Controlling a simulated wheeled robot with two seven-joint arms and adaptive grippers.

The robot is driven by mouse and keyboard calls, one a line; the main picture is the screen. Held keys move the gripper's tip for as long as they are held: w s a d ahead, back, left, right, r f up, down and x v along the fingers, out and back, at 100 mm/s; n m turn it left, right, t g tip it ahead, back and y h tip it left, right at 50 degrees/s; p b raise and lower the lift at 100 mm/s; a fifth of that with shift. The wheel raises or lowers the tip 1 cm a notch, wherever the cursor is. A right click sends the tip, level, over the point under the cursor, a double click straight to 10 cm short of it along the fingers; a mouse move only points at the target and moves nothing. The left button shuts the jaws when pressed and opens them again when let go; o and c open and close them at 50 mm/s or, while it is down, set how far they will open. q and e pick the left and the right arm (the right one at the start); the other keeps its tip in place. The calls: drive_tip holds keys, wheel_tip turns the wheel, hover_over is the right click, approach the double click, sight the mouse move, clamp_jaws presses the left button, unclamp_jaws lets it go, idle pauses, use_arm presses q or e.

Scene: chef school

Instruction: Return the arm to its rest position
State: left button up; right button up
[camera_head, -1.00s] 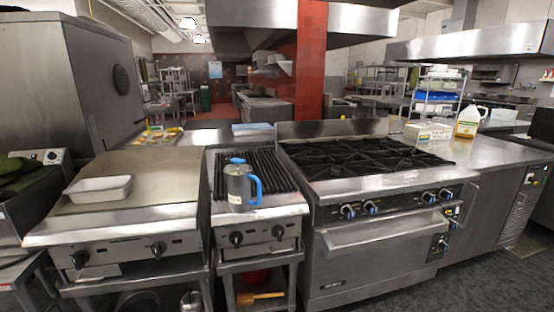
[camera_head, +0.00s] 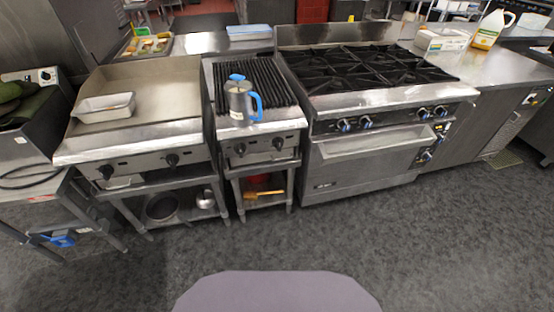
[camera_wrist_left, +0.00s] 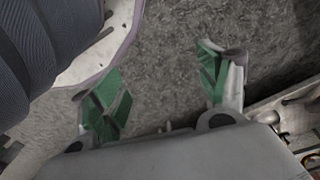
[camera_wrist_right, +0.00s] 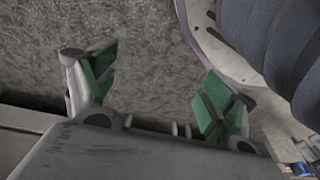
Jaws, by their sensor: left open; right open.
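My left gripper (camera_wrist_left: 165,88) shows in the left wrist view with its green-padded fingers spread and nothing between them; only grey floor lies beyond. My right gripper (camera_wrist_right: 155,85) shows in the right wrist view, also spread and empty above the floor. Neither arm nor gripper shows in the head view.
A steel pitcher with a blue handle (camera_head: 240,101) stands on the charbroiler grill (camera_head: 276,89). A metal pan (camera_head: 104,107) rests on the griddle (camera_head: 165,80). A range (camera_head: 380,95) stands to the right. The floor (camera_head: 420,230) in front is clear.

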use_arm(q)
drive_tip(key=s+a+r+p, duration=0.1)
drive_tip(key=s+a+p, duration=0.2)
drive_tip(key=s+p, duration=0.5)
drive_tip(key=s+a+r+p, duration=0.1)
drive_tip(key=s+a+p, duration=0.2)
drive_tip(key=s+p, duration=0.6)
drive_tip(key=shift+s+g+y, duration=0.3)
drive_tip(key=shift+s+g, duration=0.1)
drive_tip(key=shift+s, duration=0.35)
use_arm(e)
drive_tip(key=s+d+r, duration=0.1)
drive_tip(key=s+d, duration=0.2)
drive_tip(key=s, duration=0.6)
drive_tip(key=s+d+r, duration=0.1)
drive_tip(key=s+d, duration=0.2)
drive_tip(key=s, duration=0.6)
drive_tip(key=shift+s+g+h, duration=0.25)
drive_tip(key=shift+g+h, duration=0.05)
drive_tip(key=shift+g, duration=0.1)
use_arm(q)
drive_tip(key=shift+a+f, duration=0.1)
use_arm(e)
drive_tip(key=shift+d+f, duration=0.1)
